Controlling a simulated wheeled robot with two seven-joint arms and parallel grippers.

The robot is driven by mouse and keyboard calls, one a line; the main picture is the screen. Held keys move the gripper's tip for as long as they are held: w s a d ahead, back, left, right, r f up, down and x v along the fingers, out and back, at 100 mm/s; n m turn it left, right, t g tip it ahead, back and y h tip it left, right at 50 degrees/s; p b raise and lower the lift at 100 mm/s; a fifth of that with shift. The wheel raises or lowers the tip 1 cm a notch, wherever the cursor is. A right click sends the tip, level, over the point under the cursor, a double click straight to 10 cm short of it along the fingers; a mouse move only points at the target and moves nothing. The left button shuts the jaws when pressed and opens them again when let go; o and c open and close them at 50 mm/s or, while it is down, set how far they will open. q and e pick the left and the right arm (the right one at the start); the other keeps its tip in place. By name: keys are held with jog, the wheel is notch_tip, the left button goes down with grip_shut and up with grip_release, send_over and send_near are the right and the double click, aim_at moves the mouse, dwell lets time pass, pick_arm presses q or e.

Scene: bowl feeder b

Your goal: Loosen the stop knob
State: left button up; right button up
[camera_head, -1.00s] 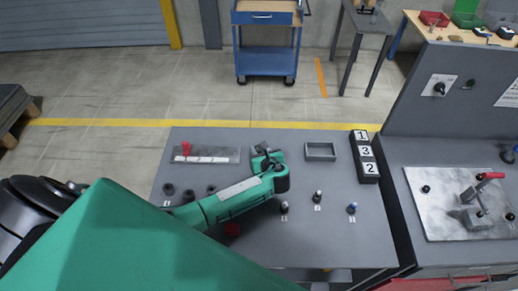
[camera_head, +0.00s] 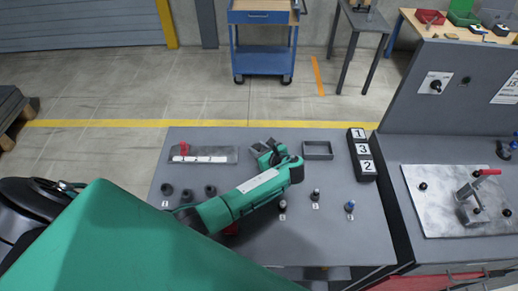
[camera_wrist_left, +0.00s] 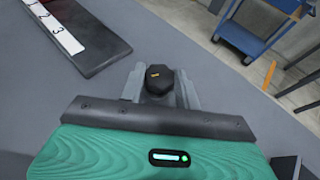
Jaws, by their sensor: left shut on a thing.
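The stop knob (camera_wrist_left: 157,78) is a black rounded knob with a small yellow mark on top, in the left wrist view. My left gripper (camera_wrist_left: 160,88) is shut on it, with a grey finger on each side. In the head view my left gripper (camera_head: 266,152) points down at the grey table between the scale plate and a small open tray; the knob is mostly hidden there. The dark scale plate (camera_head: 222,155) carries a white numbered strip and a red pointer (camera_head: 184,148), and also shows in the left wrist view (camera_wrist_left: 95,45).
The grey table (camera_head: 335,235) holds several dark sockets at left, several small pegs at front, the grey tray (camera_head: 318,150) and a number block (camera_head: 362,155). A metal plate with a red-handled clamp (camera_head: 488,172) stands right. A blue trolley (camera_head: 263,60) is behind.

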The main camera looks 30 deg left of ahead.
pick_arm(q)
jog(key=o, duration=1)
jog(key=b+v, duration=0.3)
jog(key=v, duration=0.9)
jog(key=shift+s+d+r, duration=0.1)
jog(key=shift+s+d, duration=0.05)
jog(key=shift+d, duration=0.2)
jog(key=shift+s+d+r+b, duration=0.2)
jog(key=shift+d+r+b, duration=0.05)
jog(key=shift+d+b, duration=0.1)
